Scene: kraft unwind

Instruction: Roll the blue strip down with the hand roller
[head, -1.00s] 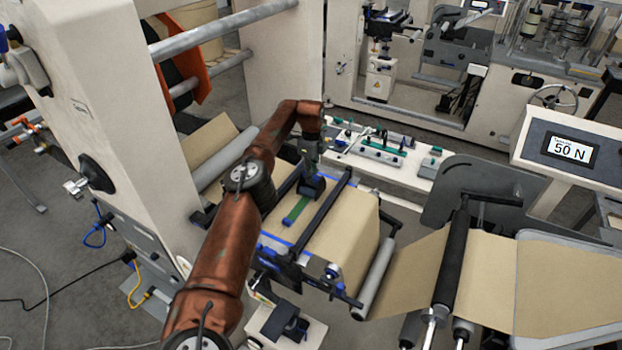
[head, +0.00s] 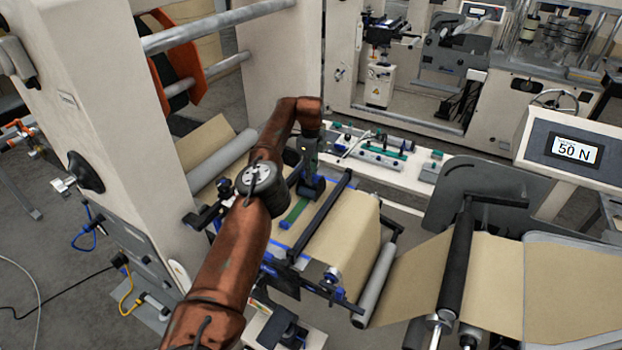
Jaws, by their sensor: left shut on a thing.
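My left gripper (head: 310,160) reaches over the splice table from the left and points down. It is shut on a dark hand roller (head: 311,187), whose lower part is at the far end of a green strip (head: 294,213) on the table. I cannot tell whether the roller touches the surface. Blue shows along the near part of the table (head: 279,245), partly hidden by my left arm; I cannot make out a separate blue strip clearly. My right gripper is out of view.
A dark crossbar (head: 320,212) runs over the table just right of the green strip. Brown kraft web (head: 345,235) drapes to a grey roller (head: 376,285). A white bench (head: 400,168) with small tools lies behind. A tension display (head: 575,150) reads 50 N.

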